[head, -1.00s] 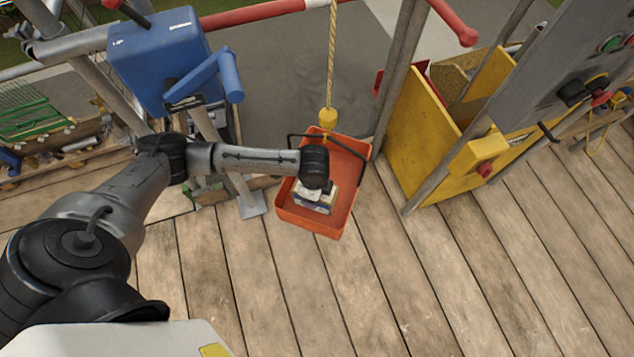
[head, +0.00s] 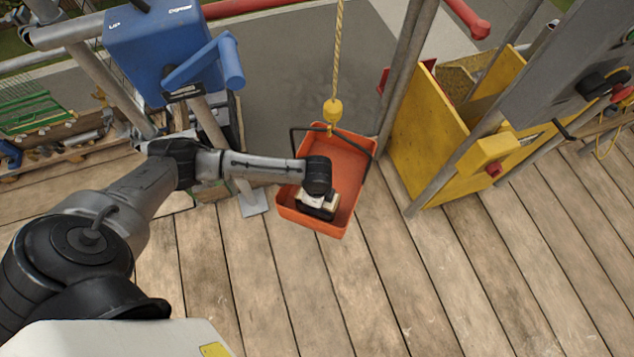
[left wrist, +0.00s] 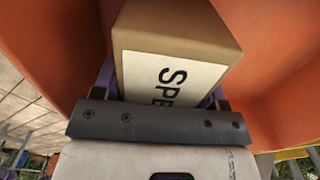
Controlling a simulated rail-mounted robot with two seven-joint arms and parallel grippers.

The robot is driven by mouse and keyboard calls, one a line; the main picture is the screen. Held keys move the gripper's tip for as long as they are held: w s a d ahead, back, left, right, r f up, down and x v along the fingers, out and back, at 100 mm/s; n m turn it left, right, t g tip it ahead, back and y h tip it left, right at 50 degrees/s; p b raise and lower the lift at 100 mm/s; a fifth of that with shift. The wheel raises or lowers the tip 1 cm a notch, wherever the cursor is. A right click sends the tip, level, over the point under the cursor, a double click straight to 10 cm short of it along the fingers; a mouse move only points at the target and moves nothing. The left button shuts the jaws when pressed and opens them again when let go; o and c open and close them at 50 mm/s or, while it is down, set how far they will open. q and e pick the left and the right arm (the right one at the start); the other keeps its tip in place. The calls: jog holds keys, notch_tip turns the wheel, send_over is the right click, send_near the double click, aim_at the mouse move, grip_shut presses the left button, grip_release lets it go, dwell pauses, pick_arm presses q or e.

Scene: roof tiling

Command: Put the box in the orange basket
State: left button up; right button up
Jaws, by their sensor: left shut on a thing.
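The orange basket (head: 347,160) hangs from a rope by a dark handle, over the plank deck. My left gripper (head: 318,208) reaches in from the left and points down into the basket. In the left wrist view, my left gripper (left wrist: 160,115) is shut on the box (left wrist: 180,35), a brown carton with a white label reading "SPE". Orange basket walls (left wrist: 45,45) stand on both sides of the box there. In the head view the box is mostly hidden under the gripper. I cannot tell whether it touches the basket floor. My right gripper is not in view.
A blue machine (head: 165,50) on a post stands left of the basket. A yellow panel enclosure (head: 430,140) and metal poles (head: 403,70) stand to the right. The yellow rope fitting (head: 333,110) hangs above the basket. The plank deck (head: 400,290) in front is clear.

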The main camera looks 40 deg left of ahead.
pick_arm(q)
jog(key=o, duration=1)
jog(key=shift+f, duration=0.15)
jog(key=o, duration=0.3)
jog(key=shift+o, duration=0.2)
notch_tip(320, 180, up, 12)
jog(key=p, duration=0.4)
jog(key=shift+r+p, duration=0.2)
jog(key=shift+p, duration=0.1)
jog(key=s+d+n+t+h, duration=0.2)
jog(key=s+d+n+h, duration=0.1)
jog(key=s+d, duration=0.75)
jog(key=s+a+r+n+t+y, duration=0.1)
jog(key=s+a+n+y, duration=0.1)
jog(key=s+a+n, duration=0.4)
jog(key=s+n, duration=0.2)
jog(key=s, duration=0.1)
jog(key=shift+a+r+t+y, duration=0.2)
jog(key=shift+t+y, duration=0.1)
jog(key=shift+y, duration=0.1)
